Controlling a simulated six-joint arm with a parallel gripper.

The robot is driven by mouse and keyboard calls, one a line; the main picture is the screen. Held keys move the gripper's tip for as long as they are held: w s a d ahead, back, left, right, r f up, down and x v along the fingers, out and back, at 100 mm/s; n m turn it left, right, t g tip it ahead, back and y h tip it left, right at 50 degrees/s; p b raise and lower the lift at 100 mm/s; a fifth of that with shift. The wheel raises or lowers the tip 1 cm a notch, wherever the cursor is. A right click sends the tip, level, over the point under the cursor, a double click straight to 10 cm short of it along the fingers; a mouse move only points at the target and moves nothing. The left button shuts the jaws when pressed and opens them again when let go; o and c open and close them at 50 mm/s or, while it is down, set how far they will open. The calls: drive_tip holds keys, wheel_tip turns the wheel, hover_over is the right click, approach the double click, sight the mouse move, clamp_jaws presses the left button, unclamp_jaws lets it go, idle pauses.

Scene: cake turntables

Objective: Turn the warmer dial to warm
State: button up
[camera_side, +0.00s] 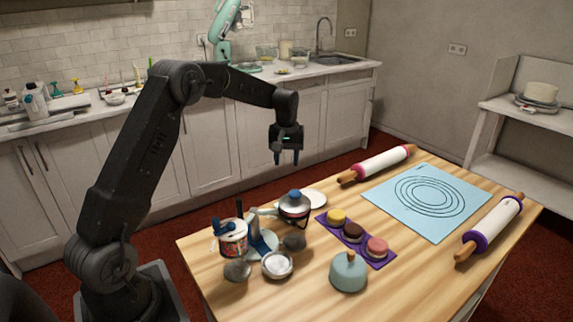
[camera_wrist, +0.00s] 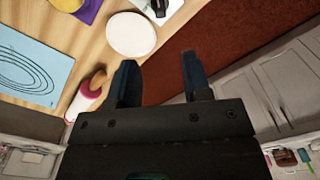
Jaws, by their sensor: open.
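A small round appliance with a blue knob on top (camera_side: 294,207), which may be the warmer, stands near the table's back left edge. Part of a dark and silver thing, perhaps the same appliance, is cut off at the top of the wrist view (camera_wrist: 158,9). I cannot make out a dial or its setting in either view. My gripper (camera_side: 287,158) points down, open and empty, high above the back edge of the table. Its two fingers also show apart in the wrist view (camera_wrist: 158,68), with floor and table edge beyond them.
A white plate (camera_side: 315,197) lies beside the appliance. A tub (camera_side: 232,238), a small metal bowl (camera_side: 277,265), a purple mat with macarons (camera_side: 377,262) and a blue-grey domed item (camera_side: 348,273) crowd nearby. Rolling pins (camera_side: 382,162) flank a blue mat (camera_side: 460,217).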

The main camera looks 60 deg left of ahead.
drive_tip(key=shift+o, duration=0.2)
drive_tip(key=shift+o, duration=1.1)
drive_tip(key=shift+m, duration=0.5)
wheel_tip(320, 180, down, 14)
drive_tip(key=m, duration=1.7)
drive_tip(key=shift+s+d, duration=0.1)
drive_tip(key=shift+d, duration=0.05)
drive_tip(key=shift+c, duration=0.2)
drive_tip(key=c, duration=0.9)
